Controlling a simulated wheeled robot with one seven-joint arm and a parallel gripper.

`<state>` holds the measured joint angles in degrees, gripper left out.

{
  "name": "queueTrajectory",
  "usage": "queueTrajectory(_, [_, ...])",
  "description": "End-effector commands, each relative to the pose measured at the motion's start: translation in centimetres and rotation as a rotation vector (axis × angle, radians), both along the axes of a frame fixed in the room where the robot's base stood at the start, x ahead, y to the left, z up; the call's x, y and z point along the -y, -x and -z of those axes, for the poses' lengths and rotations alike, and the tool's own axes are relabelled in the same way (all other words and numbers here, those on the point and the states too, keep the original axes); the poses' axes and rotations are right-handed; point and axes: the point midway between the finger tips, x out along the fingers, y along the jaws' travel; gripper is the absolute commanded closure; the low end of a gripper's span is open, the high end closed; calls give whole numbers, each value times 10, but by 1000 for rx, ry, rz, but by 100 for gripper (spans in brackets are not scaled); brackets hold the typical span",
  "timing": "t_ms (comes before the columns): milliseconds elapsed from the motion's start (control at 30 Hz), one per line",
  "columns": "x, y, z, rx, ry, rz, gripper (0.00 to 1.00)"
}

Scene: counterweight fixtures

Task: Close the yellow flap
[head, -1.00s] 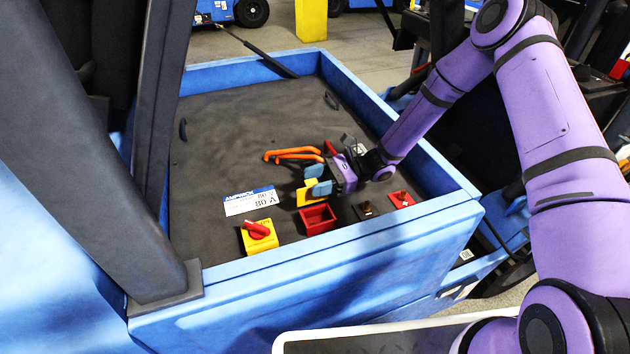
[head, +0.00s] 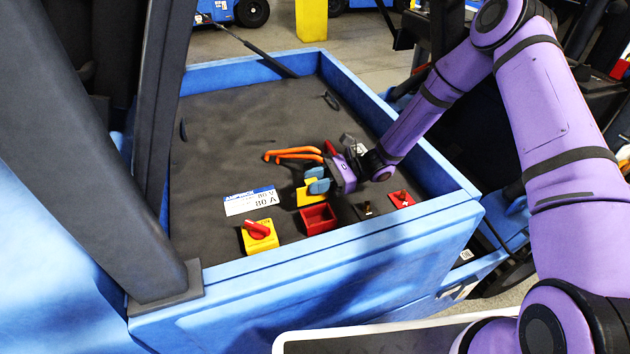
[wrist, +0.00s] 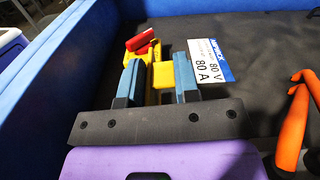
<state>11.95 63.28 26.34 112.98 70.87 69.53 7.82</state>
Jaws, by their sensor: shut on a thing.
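The yellow flap (head: 304,198) stands raised at the back edge of an open red box (head: 319,219) on the dark panel. My gripper (head: 317,180), with blue fingers, is at the flap just behind the box. In the wrist view, a yellow piece, which I take to be the flap (wrist: 163,76), sits between the two blue fingers of my gripper (wrist: 158,80). The gripper is shut on it. The fingers hide part of the flap in the head view, and the red box cannot be made out in the wrist view.
A red rotary switch on a yellow base (head: 259,236) is left of the box. A small black switch (head: 364,210) and a red key switch (head: 401,199) are to the right. Orange handles (head: 293,153) lie behind my gripper. The blue tray wall (head: 350,243) runs along the front.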

Motion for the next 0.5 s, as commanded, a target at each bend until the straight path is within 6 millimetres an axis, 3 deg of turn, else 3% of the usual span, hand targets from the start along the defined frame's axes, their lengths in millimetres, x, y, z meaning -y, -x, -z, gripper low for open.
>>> queueTrajectory(500, [2,3,0,85,-23,3,100])
